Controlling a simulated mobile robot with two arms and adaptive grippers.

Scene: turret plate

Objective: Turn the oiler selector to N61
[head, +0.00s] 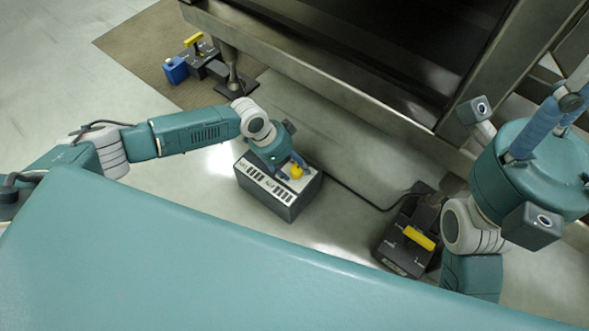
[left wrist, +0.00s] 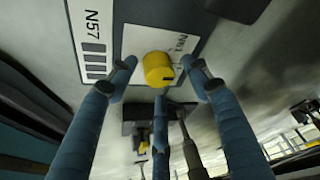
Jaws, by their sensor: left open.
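The oiler box (head: 265,190) is a dark box with a pale labelled top, standing on the floor below the machine. Its yellow selector knob (head: 296,171) also shows in the left wrist view (left wrist: 158,70), with a small dark mark on its face. My left gripper (head: 291,164) is over the knob. In the left wrist view its blue fingers stand apart on both sides of the knob, with a third finger below; contact is unclear. My right gripper (head: 553,120) is at the right, away from the box.
A dark unit with a yellow handle (head: 419,238) sits to the right, with a cable running toward the oiler box. Another dark unit with a blue part (head: 175,70) stands on a brown mat (head: 135,50). The metal machine frame (head: 350,95) rises behind the box.

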